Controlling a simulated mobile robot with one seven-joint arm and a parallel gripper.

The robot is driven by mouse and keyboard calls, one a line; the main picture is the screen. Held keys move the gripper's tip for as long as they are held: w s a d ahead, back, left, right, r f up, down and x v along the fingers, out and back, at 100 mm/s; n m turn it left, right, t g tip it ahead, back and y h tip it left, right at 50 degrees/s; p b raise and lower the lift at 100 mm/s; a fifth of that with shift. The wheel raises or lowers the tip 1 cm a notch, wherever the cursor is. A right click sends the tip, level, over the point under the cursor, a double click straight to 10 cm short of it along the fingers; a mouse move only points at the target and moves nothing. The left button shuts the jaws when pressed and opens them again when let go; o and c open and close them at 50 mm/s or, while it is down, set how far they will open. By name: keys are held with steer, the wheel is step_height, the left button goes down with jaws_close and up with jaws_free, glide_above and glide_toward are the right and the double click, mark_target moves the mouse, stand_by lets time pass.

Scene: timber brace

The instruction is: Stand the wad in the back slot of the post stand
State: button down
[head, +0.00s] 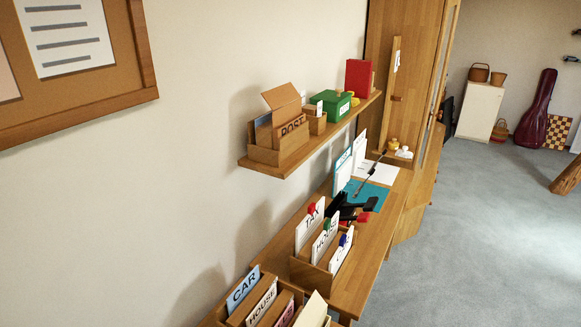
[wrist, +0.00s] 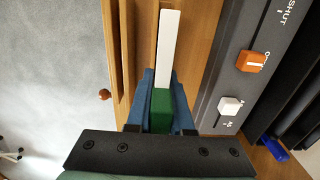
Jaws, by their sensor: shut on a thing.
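The post stand (head: 291,143), a brown wooden holder marked POST, is on the wall shelf in the head view. A brown board rises tilted out of it, and a bluish piece shows at its left. The inside of its back slot is mostly hidden. In the wrist view my gripper (wrist: 160,115), with blue fingers, is shut on a green block (wrist: 161,108). A thin white strip (wrist: 169,50) extends from the block, looking like the wad edge-on with a green clip. I cannot make out my gripper in the head view, so its distance from the stand is unclear.
The shelf (head: 283,168) also carries a green box (head: 331,107) and a red block (head: 358,77). Below, a desk holds a wooden rack (head: 307,272) of labelled cards. In the wrist view a grey panel (wrist: 237,75) with orange and white knobs lies to the right.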

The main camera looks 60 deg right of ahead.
steer(key=shift+c, duration=1.2)
jaws_free()
steer(key=shift+r, duration=0.1)
step_height(320, 180, up, 8)
steer(key=p, duration=0.8)
